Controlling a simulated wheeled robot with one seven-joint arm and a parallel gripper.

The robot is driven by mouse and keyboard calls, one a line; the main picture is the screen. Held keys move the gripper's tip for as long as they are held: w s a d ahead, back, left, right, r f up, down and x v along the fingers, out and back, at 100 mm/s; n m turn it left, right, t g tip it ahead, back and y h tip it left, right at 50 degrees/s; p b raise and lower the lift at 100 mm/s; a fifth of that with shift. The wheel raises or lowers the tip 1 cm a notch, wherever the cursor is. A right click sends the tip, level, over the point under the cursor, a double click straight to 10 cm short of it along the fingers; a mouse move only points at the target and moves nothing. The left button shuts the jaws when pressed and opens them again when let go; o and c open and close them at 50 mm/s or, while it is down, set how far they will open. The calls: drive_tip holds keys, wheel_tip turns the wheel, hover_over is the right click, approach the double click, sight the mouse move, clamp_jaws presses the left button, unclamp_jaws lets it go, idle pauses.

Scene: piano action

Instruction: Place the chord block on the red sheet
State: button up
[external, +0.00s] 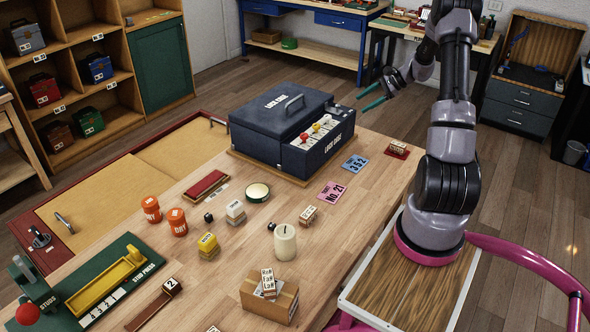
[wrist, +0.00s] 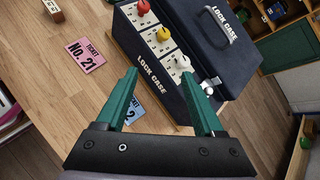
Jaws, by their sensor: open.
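A small pale wooden block with dark markings (external: 397,146) rests on a dark red sheet (external: 403,155) at the table's far right corner. The markings are too small to read, so I cannot tell whether it is the chord block. A similar lettered block (external: 308,216) stands mid-table and shows at the top left of the wrist view (wrist: 53,10). A larger lettered block (external: 268,281) stands on a cardboard box. My gripper (external: 360,103) is open and empty, raised near the lock case, away from these blocks. Its teal fingers (wrist: 158,73) are spread in the wrist view.
The dark blue lock case (external: 280,115) with coloured knobs stands at the table's back. Pink (external: 330,192) and blue (external: 355,163) tickets lie flat in front of it. A candle (external: 285,243), orange jars (external: 151,209) and a green stud press (external: 85,290) occupy the nearer table.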

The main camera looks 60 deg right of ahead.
drive_tip(key=w+a+r+n+g, duration=0.15)
drive_tip(key=a+r+n, duration=0.5)
drive_tip(key=a, duration=0.65)
drive_tip(key=w+a+r+n+g, duration=0.1)
drive_tip(key=a+r+n+g, duration=0.15)
drive_tip(key=a+r, duration=0.95)
drive_tip(key=s+a+r+n+t+h, duration=0.1)
drive_tip(key=s+a+r+n, duration=0.1)
drive_tip(key=s+a+n, duration=0.4)
drive_tip(key=s+a+r+n+t+h, duration=0.1)
drive_tip(key=s+a+r+n, duration=0.1)
drive_tip(key=s+a+n, duration=0.4)
drive_tip(key=s+a, duration=0.5)
drive_tip(key=a, duration=0.4)
drive_tip(key=shift+s+r+h, duration=0.25)
drive_tip(key=shift+s+h, duration=0.05)
drive_tip(key=shift+h, duration=0.1)
